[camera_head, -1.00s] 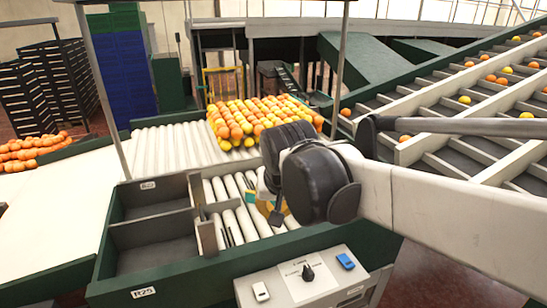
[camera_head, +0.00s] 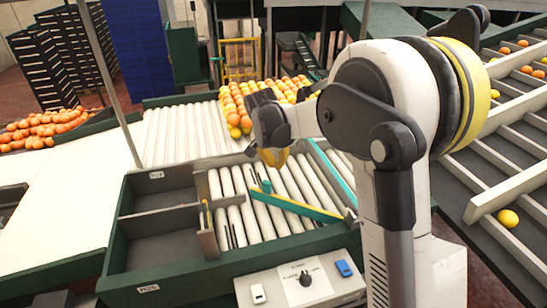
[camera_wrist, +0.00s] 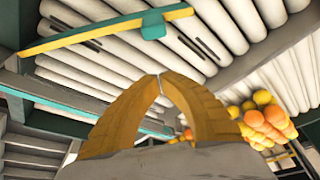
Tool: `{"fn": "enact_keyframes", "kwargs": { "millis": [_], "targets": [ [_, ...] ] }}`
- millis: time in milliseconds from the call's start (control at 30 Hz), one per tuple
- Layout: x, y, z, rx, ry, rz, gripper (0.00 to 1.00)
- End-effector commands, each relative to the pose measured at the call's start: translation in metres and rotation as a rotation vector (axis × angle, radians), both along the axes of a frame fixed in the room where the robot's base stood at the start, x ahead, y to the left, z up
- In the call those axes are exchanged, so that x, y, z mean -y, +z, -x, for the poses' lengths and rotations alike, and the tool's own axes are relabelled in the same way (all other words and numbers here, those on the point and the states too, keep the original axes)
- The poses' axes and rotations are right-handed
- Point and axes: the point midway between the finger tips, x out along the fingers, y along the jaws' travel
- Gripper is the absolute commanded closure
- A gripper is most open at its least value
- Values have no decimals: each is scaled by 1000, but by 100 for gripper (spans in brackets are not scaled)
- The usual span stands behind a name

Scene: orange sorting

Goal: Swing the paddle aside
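The paddle (camera_head: 300,207) is a long yellow bar with a teal edge, lying slantwise across the white rollers. A small teal tab (camera_head: 266,187) stands near its left end. In the wrist view the paddle (camera_wrist: 85,37) crosses the upper left, with the teal tab (camera_wrist: 153,25) near its right end. My gripper (camera_head: 273,158) is above the rollers, beyond the paddle in the head view and apart from it. In the wrist view the yellow fingers (camera_wrist: 160,78) meet at their tips with nothing between them.
A teal-edged side rail (camera_head: 331,172) borders the rollers on the right. Grey-walled empty bins (camera_head: 160,235) stand at left. A control box (camera_head: 305,280) with a knob is in front. Oranges (camera_head: 235,108) are massed on the rollers behind my gripper.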

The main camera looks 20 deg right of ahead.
Motion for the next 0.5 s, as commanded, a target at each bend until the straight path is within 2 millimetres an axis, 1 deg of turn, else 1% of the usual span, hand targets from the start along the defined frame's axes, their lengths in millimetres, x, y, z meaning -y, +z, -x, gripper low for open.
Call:
{"fn": "enact_keyframes", "kwargs": {
  "millis": [33,100,200,300,500],
  "targets": [
    [3,-12,-3,0,-1,0,100],
    [6,-26,-7,0,-1,0,100],
    [8,-41,-10,1,0,-1,100],
    [-5,-38,5,0,3,0,100],
    [-16,-38,18,1,1,0,100]
  ]
}}
